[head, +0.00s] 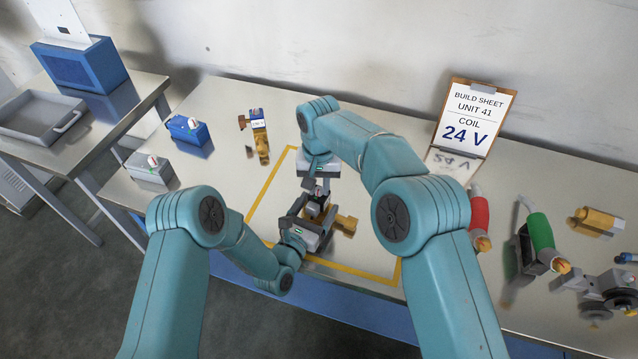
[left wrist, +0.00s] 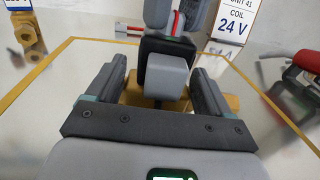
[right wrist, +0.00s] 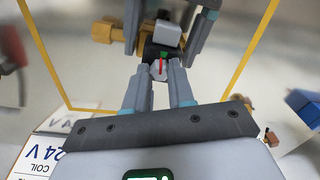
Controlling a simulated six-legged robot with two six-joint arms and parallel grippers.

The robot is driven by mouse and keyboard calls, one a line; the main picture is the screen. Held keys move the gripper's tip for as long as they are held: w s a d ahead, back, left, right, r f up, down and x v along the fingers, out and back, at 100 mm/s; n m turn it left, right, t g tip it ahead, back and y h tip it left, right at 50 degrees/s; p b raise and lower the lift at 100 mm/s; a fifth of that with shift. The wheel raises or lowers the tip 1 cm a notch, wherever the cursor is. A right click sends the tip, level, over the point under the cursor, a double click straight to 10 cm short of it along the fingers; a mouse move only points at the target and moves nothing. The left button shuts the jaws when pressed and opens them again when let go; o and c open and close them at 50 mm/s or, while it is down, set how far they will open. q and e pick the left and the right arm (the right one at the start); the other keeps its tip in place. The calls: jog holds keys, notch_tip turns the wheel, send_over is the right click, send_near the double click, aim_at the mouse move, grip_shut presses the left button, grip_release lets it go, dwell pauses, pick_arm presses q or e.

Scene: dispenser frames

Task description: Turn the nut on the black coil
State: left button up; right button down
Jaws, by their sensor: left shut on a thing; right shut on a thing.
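The black coil (right wrist: 150,51) sits on a brass valve body (head: 345,223) inside the yellow outline. A grey block (left wrist: 167,76) projects from the coil's side. My left gripper (head: 305,222) is shut with one finger on each side of the coil and block; the left wrist view shows this from close up. My right gripper (head: 319,184) comes down from above. In the right wrist view its fingertips are shut on the small grey nut (right wrist: 160,73) on top of the coil. A red mark lies on the nut and a green mark beside it on the coil.
The build sheet (head: 470,120) reads COIL 24 V. A blue box (head: 188,130), a grey box (head: 150,172) and another brass valve (head: 259,135) stand left. Red (head: 479,215) and green (head: 540,232) handled tools lie right. The outlined area is otherwise clear.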

aim_at(319, 189)
jog(key=shift+m, duration=0.7)
jog(key=c, duration=1)
grip_release()
jog(key=shift+o, duration=0.2)
jog(key=shift+r, duration=0.1)
notch_tip(319, 189, up, 12)
pick_arm(q)
jog(key=o, duration=1.4)
